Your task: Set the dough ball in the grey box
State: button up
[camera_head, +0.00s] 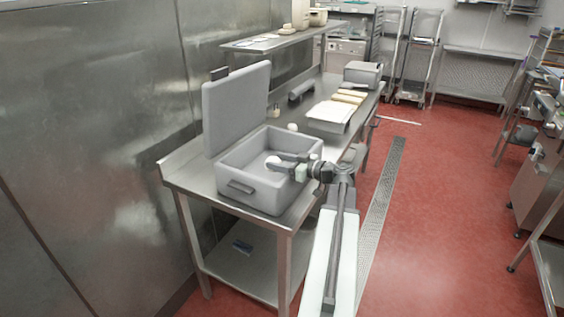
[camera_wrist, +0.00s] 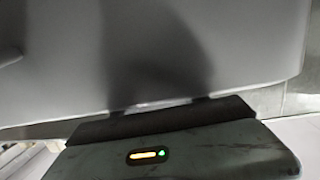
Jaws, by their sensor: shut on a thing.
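The grey box (camera_head: 254,189) stands on the near end of the steel table, with its lid (camera_head: 237,108) raised upright at the left. My gripper (camera_head: 277,161) reaches in from the right, over the box's open top. It is shut on the dough ball (camera_head: 272,163), a small pale lump at its tips, inside the outline of the opening. I cannot tell whether the ball touches the box floor. The wrist view is filled by a blurred grey surface, likely the lid, above my dark gripper housing; the ball is not visible there.
A small white round thing (camera_head: 292,127) sits behind the box. A pale tray or board (camera_head: 330,117) lies farther along the table (camera_head: 303,203). A grey container (camera_head: 362,73) stands at the far end. A metal wall runs along the left; red floor is open at the right.

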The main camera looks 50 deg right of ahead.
jog(key=shift+s+a+f, duration=0.15)
jog(key=shift+a+f, duration=0.05)
jog(key=shift+f, duration=0.3)
jog(key=o, duration=1.5)
jog(key=shift+s+a, duration=0.1)
jog(key=shift+b, duration=0.3)
jog(key=shift+r, duration=0.25)
jog(key=shift+r+p, duration=0.5)
jog(key=shift+p, duration=0.3)
jog(key=s, duration=0.3)
jog(key=s+d+r+p, duration=0.1)
jog(key=s, duration=0.3)
jog(key=s+d, duration=0.1)
jog(key=s, duration=0.3)
jog(key=shift+s+d+r+p, duration=0.1)
jog(key=shift+s+r+p, duration=0.05)
jog(key=shift+r+p, duration=0.15)
